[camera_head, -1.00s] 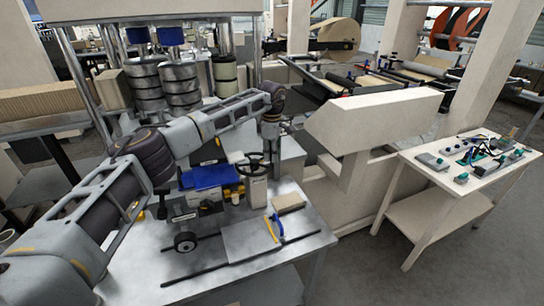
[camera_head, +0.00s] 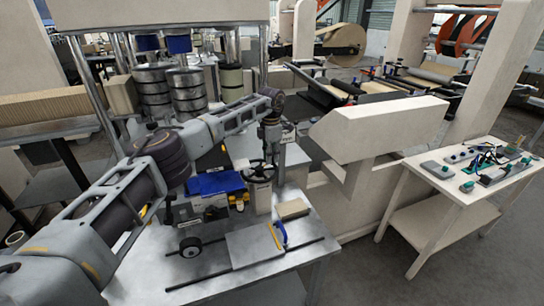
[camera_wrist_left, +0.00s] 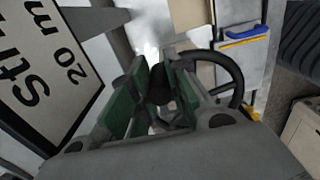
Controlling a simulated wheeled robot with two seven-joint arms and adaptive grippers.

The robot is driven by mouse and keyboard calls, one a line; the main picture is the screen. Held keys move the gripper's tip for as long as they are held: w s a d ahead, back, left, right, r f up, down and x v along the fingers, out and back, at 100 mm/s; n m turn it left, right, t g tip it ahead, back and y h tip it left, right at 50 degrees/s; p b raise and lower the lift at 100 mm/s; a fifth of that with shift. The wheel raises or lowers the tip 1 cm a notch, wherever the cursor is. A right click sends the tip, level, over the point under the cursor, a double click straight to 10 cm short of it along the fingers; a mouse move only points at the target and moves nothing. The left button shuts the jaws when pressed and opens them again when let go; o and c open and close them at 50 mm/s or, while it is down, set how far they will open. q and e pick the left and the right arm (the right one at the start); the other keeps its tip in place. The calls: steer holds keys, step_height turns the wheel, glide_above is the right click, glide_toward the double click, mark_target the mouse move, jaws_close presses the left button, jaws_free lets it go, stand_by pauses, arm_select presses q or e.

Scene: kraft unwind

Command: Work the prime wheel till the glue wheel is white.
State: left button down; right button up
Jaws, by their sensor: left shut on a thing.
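A dark spoked handwheel (camera_head: 258,172), which looks like the prime wheel, stands on the machine on the metal table. It also shows in the left wrist view (camera_wrist_left: 236,72). My left gripper (camera_head: 270,148) is at the far side of this wheel. In the left wrist view its green-padded fingers (camera_wrist_left: 160,92) are closed on a dark piece at the wheel's rim, probably its handle; the fingers partly hide it. A small wheel with a dark rim and pale hub (camera_head: 190,247) sits low at the machine's front. I cannot tell if it is the glue wheel. My right gripper is not in view.
A beige machine arm (camera_head: 380,130) stands to the right. A sign (camera_wrist_left: 42,75) is close by in the wrist view.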

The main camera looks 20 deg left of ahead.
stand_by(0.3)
arm_select(q)
steer(key=c, duration=1.6)
jaws_free()
steer(key=shift+d, duration=0.1)
steer(key=shift+r, duration=0.1)
steer(key=shift+r, duration=5.95)
